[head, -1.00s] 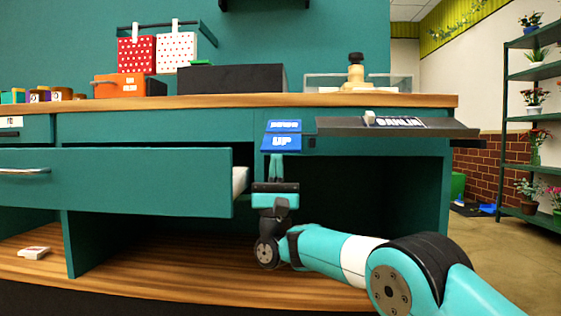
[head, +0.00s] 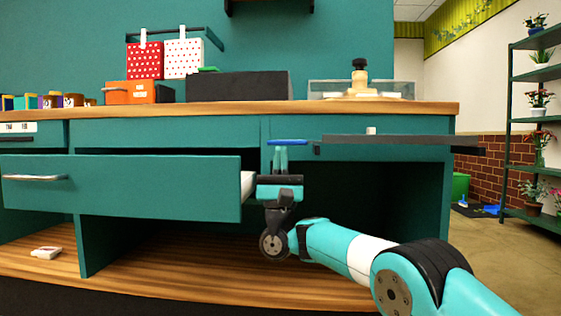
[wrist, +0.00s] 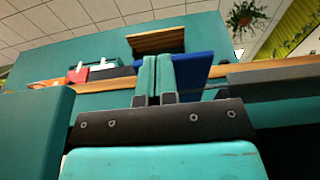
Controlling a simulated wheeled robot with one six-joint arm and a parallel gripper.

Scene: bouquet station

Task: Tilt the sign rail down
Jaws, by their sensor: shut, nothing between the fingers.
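The long dark sign rail (head: 400,139) runs along the counter front at the right. In the head view it shows nearly edge-on, with its lettered card face out of sight. A blue tab (head: 287,142) at its left end also shows as a thin edge, its lettering hidden. My gripper (head: 281,147) is shut and empty, pointing up, with its fingertips right under the blue tab. In the wrist view the two teal fingers (wrist: 155,75) are together, and the blue tab (wrist: 193,72) is close behind and right of them. I cannot tell whether they touch.
A drawer (head: 120,185) stands pulled out left of my gripper. The wooden counter (head: 230,108) above carries a black box (head: 238,87) and an orange box (head: 130,92). The lower wooden shelf (head: 190,265) is mostly clear. A plant rack (head: 507,140) stands far right.

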